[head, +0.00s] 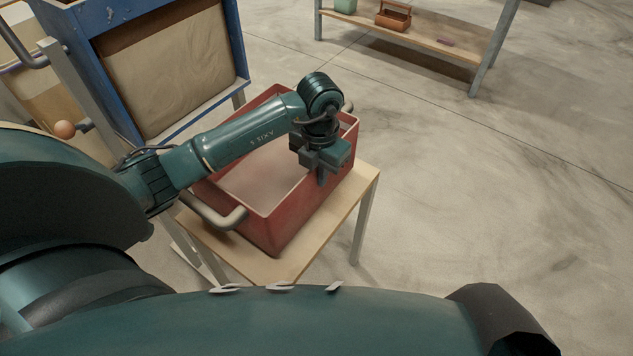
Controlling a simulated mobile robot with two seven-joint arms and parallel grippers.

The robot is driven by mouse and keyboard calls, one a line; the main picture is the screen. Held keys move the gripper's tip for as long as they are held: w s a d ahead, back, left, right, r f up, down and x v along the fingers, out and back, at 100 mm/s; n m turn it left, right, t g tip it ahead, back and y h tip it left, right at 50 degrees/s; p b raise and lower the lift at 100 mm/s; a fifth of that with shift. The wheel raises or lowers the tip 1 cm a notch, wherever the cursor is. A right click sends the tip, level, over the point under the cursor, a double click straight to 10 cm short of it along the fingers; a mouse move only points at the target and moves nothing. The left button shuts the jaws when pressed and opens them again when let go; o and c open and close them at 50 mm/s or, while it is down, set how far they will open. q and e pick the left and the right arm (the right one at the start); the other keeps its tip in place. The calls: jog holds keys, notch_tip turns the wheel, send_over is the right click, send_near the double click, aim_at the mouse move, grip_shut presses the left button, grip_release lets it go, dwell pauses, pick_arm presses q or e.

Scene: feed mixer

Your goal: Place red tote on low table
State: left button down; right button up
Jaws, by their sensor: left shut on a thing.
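The red tote (287,226) is an open box with a grey handle (222,218) at its near left end and another at its far end. It appears to rest upright on the low wooden table (325,220), though its underside is hidden. My left gripper (322,178) points down at the tote's right long side and is shut on its rim. The arm crosses above the tote and hides part of its far left rim. The tote's visible inside looks pale and bare. My right gripper is not in view.
A blue-framed unit (95,75) with a tan panel stands just behind the table on the left. A low wooden shelf (400,35) at the back holds a brown carrier (393,17) and a green container (344,5). The concrete floor (480,200) to the right is clear.

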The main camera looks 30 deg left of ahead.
pick_arm(q)
notch_tip(320, 180, down, 3)
jog(key=shift+f, duration=0.25)
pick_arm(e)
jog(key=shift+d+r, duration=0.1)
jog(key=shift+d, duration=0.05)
pick_arm(q)
jog(key=shift+f+b, duration=0.2)
jog(key=shift+b, duration=0.1)
jog(key=c, duration=1.6)
grip_release()
jog(key=shift+r, duration=0.1)
